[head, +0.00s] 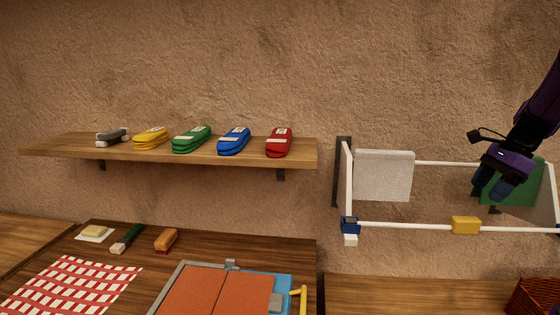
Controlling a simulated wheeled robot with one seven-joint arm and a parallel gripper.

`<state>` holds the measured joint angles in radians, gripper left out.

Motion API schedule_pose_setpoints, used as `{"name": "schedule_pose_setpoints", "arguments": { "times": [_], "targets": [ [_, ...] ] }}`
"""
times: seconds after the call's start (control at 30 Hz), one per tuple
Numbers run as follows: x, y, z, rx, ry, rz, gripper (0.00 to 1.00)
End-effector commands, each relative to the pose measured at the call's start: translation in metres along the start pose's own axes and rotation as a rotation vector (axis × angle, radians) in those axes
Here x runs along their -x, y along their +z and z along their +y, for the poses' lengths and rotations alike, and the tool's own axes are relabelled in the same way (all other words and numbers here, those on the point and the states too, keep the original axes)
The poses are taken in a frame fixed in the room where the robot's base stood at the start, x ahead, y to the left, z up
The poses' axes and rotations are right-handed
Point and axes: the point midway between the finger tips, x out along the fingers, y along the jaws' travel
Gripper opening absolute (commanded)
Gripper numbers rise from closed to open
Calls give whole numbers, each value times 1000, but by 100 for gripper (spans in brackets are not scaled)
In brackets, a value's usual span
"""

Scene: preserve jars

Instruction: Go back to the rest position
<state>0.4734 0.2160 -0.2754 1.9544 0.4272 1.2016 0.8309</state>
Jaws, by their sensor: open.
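My gripper (490,192) is at the right in the head view, at the end of my dark purple arm coming down from the upper right. It points down in front of a green cloth (525,202) that hangs on a white-railed wall rack (400,227). The jaws are open. The gripper overlaps the green cloth in the picture; whether it touches it I cannot tell. Part of the cloth is hidden behind the gripper.
A pale cloth (384,176) hangs on the rack's left, and a yellow clip (465,225) sits on its front rail. A wooden shelf (60,145) holds several coloured items. Below are a worktop (200,255), a checked cloth (75,288) and a basket (535,298).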

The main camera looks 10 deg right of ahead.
Motion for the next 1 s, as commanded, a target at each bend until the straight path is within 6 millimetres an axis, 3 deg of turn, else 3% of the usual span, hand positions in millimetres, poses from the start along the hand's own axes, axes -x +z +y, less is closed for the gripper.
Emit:
{"name": "schedule_pose_setpoints", "arguments": {
  "times": [0.17,0.5,0.8,1.0],
  "targets": [
    [10,52,20,218,-16,46,60],
    [19,150,88,757,-41,182,60],
    [15,206,160,1231,-56,332,60],
    [7,226,207,1534,-62,450,60]
  ]
}}
